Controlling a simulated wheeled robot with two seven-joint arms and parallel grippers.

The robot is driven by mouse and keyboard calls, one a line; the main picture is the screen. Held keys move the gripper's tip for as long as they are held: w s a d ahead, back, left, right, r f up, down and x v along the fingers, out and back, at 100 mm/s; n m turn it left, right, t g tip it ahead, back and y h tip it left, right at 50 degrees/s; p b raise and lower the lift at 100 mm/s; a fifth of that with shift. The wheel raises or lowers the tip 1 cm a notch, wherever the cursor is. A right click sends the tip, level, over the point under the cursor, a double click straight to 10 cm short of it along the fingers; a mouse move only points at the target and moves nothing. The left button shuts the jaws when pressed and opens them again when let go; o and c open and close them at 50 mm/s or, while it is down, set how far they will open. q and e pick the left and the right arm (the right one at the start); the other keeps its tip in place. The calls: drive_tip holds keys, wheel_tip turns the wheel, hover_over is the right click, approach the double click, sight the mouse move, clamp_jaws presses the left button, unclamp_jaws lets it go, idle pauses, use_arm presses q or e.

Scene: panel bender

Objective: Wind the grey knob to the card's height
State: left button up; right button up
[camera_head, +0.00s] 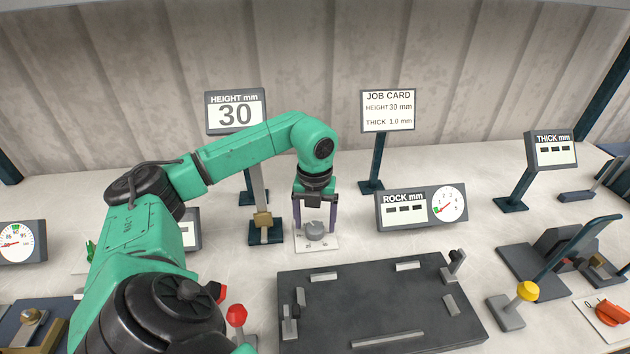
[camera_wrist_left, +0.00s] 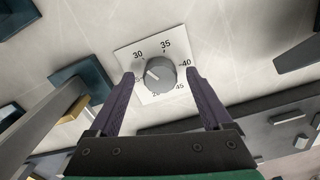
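The grey knob (camera_head: 316,230) sits on a white dial plate (camera_head: 318,247) on the bench. In the left wrist view the knob (camera_wrist_left: 160,75) has a light pointer line towards the upper left, near the 30 mark. My left gripper (camera_head: 315,224) reaches down over the knob. Its fingers (camera_wrist_left: 159,76) are apart, one on each side of the knob, with gaps showing. The height display (camera_head: 235,113) reads 30. The job card (camera_head: 388,110) reads height 30 mm and thick 1.0 mm. My right gripper is not in view.
A post with a brass block (camera_head: 263,219) stands just left of the knob. The rock display (camera_head: 421,207) stands to its right, with dashes. A dark bed plate (camera_head: 380,305) lies in front.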

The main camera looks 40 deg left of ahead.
use_arm(q)
wheel_tip(320, 180, up, 9)
wheel_tip(320, 180, up, 6)
drive_tip(key=p, duration=0.4)
hover_over(315, 226)
drive_tip(key=shift+f, duration=0.15)
drive_tip(key=shift+f, duration=0.1)
